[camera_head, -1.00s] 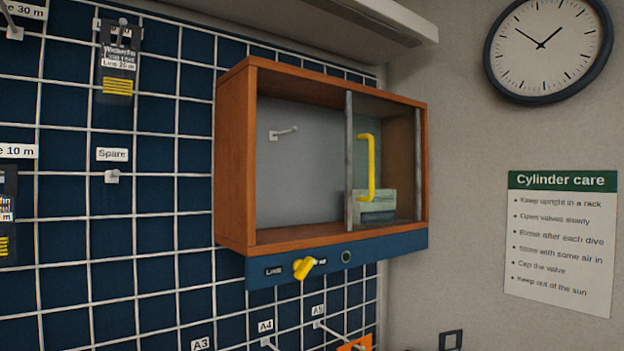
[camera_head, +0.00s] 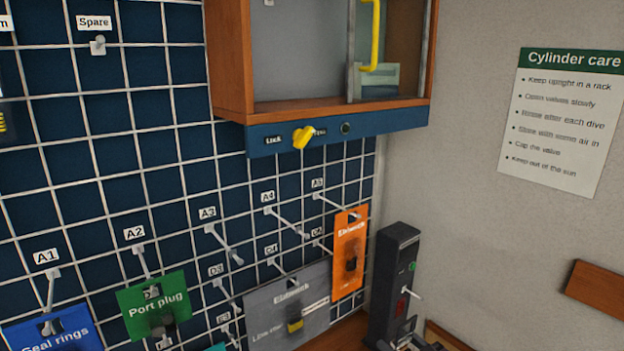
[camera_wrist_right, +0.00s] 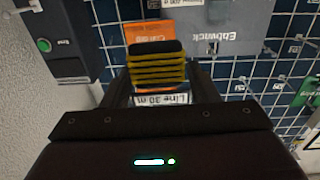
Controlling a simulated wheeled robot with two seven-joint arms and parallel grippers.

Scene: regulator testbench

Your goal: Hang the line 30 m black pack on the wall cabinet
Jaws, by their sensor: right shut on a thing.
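My right gripper (camera_wrist_right: 158,82) is shut on the line 30 m black pack (camera_wrist_right: 157,66), which shows in the right wrist view. The pack has a black end, yellow stripes and a white "Line 30 m" label between the fingers. The wooden wall cabinet (camera_head: 229,62) is at the top of the head view, its upper part cut off. Its left half looks open to a grey back panel; a pane with a yellow handle (camera_head: 373,38) covers the right half. A yellow knob (camera_head: 302,137) sits on the blue strip below. My left gripper is not in view.
A blue grid wall holds pegs with a green Port plug pack (camera_head: 154,303), blue seal rings pack (camera_head: 55,333), grey pack (camera_head: 288,307) and orange pack (camera_head: 349,255). A dark device with a green button (camera_head: 411,267) stands right of them. The Spare peg (camera_head: 98,46) is empty.

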